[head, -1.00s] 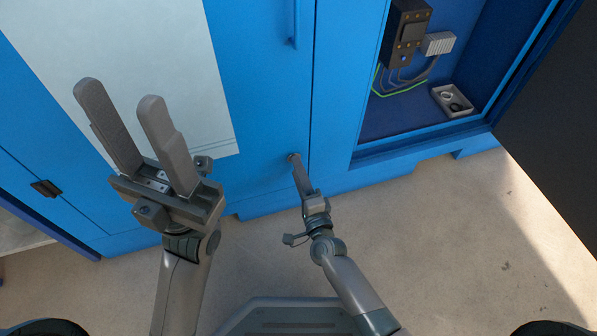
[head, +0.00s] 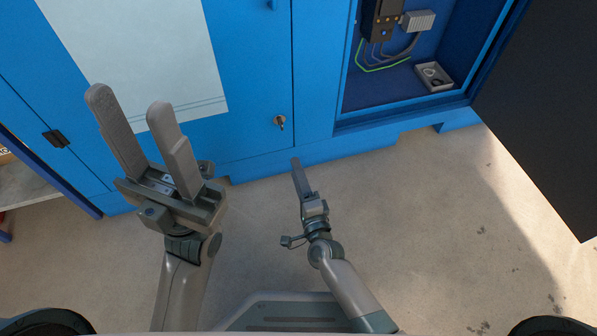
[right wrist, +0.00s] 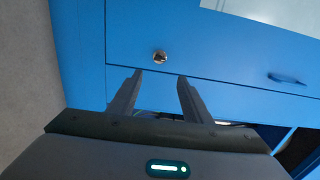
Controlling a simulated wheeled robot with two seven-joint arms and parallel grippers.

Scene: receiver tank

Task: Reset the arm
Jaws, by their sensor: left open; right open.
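My left gripper (head: 138,128) is at the left in the head view, open and empty, its two grey fingers in front of the blue cabinet's white panel. My right gripper (head: 296,165) is near the middle, seen edge-on, with nothing visible in it. In the right wrist view its two fingers (right wrist: 158,80) stand apart with an empty gap. A key in a lock (head: 279,121) is on the blue cabinet door (head: 255,80), above and left of the right fingertips and apart from them. The lock shows as a round metal knob (right wrist: 160,57) in the right wrist view, beyond the fingers.
An open compartment at the upper right holds a dark device (head: 382,20), wires and a small grey tray (head: 433,77). A dark open door (head: 545,120) stands at the right. The floor (head: 420,220) in front of the cabinet is clear.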

